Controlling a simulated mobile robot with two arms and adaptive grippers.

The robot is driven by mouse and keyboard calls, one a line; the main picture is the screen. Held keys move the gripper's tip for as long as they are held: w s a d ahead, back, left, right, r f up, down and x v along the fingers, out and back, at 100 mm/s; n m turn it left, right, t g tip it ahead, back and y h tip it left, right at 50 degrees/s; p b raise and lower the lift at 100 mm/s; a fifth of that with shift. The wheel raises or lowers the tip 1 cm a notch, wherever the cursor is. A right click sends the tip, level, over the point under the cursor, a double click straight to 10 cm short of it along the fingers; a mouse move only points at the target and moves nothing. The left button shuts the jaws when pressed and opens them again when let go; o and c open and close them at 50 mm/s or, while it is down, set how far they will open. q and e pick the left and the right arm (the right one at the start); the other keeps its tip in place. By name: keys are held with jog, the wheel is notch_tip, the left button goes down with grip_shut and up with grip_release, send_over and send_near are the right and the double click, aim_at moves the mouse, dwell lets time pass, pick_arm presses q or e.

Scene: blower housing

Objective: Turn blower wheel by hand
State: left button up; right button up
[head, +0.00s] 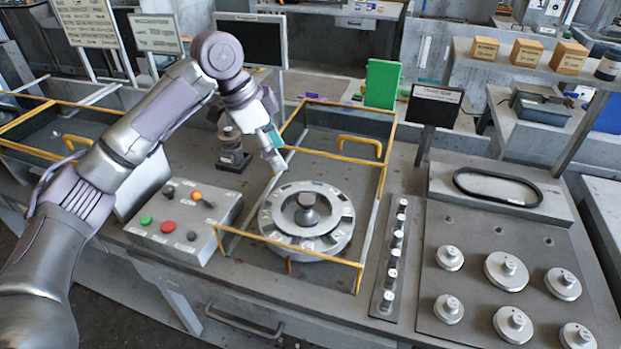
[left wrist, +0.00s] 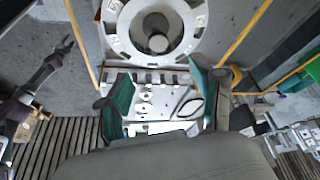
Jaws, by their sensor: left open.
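The blower wheel (head: 330,240) is a round grey metal ring with slots around its rim and a dark central knob (head: 307,212). It lies flat inside a yellow-railed bay. My left gripper (head: 272,160) is open and empty, above the wheel's back-left side and apart from it. In the left wrist view the wheel (left wrist: 120,37) fills the top middle, beyond my teal-padded fingers (left wrist: 160,80). My right gripper (left wrist: 62,48) shows small and dark at the left of that view. Its jaw state is unclear.
A control box (head: 165,235) with coloured buttons stands left of the bay. Yellow rails (head: 300,250) surround the wheel. A strip of pegs (head: 393,255) and a panel with several round knobs (head: 470,290) lie to the right. A green block (head: 381,84) stands behind.

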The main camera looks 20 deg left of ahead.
pick_arm(q)
jog(key=p, duration=0.1)
send_near(306, 199)
jog(key=p+x, duration=0.1)
jog(key=x, duration=0.6)
jog(key=shift+w+f, duration=0.1)
jog(key=shift+f, duration=0.25)
jog(key=shift+w+d+f, duration=0.1)
jog(key=shift+d+f, duration=0.1)
jog(key=shift+f, duration=0.2)
jog(key=shift+c, duration=0.2)
grip_shut()
pick_arm(e)
jog(key=shift+s+a+r, duration=0.1)
jog(key=shift+s+r, duration=0.95)
jog(key=shift+s, duration=0.2)
